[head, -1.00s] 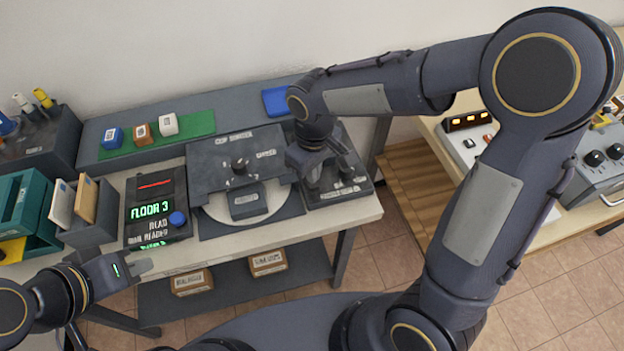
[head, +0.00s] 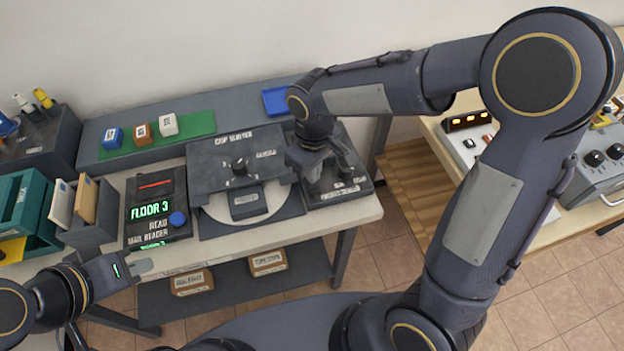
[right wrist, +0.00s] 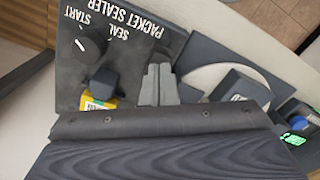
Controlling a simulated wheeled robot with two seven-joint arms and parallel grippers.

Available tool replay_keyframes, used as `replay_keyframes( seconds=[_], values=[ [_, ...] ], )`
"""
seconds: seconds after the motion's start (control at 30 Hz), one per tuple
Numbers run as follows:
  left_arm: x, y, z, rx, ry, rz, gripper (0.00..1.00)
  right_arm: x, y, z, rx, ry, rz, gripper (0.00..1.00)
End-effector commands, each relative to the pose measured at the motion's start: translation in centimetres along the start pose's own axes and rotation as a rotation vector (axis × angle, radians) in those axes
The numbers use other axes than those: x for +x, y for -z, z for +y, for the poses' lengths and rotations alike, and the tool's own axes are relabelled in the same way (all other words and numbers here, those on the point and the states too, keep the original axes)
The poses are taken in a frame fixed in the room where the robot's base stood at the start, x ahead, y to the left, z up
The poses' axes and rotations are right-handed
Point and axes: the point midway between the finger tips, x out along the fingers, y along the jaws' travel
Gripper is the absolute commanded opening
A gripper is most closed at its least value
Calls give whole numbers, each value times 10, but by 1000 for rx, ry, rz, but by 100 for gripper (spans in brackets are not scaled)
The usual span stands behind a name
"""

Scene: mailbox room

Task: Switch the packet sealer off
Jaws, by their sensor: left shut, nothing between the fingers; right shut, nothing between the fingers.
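The packet sealer (head: 352,192) is a dark box at the right end of the grey bench, partly hidden by my right arm. In the right wrist view its panel (right wrist: 125,52) shows upside-down lettering: PACKET SEALER, SEAL and START. A round black knob (right wrist: 90,46) with a white pointer mark sits beside START. A dark block (right wrist: 103,82) with a yellow part (right wrist: 98,103) stands nearer the gripper. My right gripper (right wrist: 160,72) is shut and empty over the sealer's edge, beside that block; contact is unclear. My left gripper (head: 143,266) is shut and empty before the bench's front edge.
Left of the sealer stands a dark machine with a cap knob (head: 239,163) and a pale round plate (head: 214,209). A mail reader (head: 155,208) shows FLOOR 3. A blue tray (head: 276,101) lies behind. Another bench with controls (head: 600,170) stands at right.

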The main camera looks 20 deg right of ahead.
Motion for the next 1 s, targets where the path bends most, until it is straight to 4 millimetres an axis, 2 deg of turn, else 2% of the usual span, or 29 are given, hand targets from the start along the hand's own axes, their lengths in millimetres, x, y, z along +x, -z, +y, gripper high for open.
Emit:
replay_keyframes(
  seconds=[1.0],
  values=[
    [9,-5,-4,0,0,0,0,14,0,0,0,0,0,0]
  ],
)
